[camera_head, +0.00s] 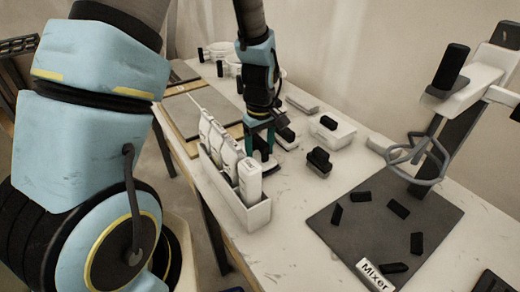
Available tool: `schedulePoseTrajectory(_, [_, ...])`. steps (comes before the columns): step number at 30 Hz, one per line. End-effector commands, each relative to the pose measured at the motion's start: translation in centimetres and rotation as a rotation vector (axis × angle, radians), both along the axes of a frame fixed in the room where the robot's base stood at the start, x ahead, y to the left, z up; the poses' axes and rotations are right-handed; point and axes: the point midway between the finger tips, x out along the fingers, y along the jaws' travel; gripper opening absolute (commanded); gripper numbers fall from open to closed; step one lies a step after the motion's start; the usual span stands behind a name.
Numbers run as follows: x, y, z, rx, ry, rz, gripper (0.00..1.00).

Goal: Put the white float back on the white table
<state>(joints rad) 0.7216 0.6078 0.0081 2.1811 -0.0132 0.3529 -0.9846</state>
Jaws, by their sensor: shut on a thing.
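My gripper (261,150), with teal fingers, points down over the white table (300,217), just behind a long white rack. It is shut on what looks like the white float (265,168), with a dark part between the fingertips and a pale edge low down. The rack and fingers hide most of it, and I cannot tell whether it touches the table.
The white rack (244,212) holds several pale upright items. A white block with a black top (330,131) and a dark block with a black handle (318,163) stand to the right. A grey mat (345,235) with black pieces lies under a mixer stand (428,150).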

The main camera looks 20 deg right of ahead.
Motion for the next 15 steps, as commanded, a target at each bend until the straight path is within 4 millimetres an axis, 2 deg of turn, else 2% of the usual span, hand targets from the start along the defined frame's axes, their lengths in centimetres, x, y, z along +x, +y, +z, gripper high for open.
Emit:
schedulePoseTrajectory(2, [0.01,-0.02,-0.34,0.0,0.0,0.0,0.0])
schedulePoseTrajectory(3, [0.0,-0.01,-0.26,0.0,0.0,0.0,0.74])
schedulePoseTrajectory(10, [0.0,0.0,-0.23,0.0,0.0,0.0,1.0])
schedulePoseTrajectory(15, [0.0,0.0,-0.22,0.0,0.0,0.0,1.0])
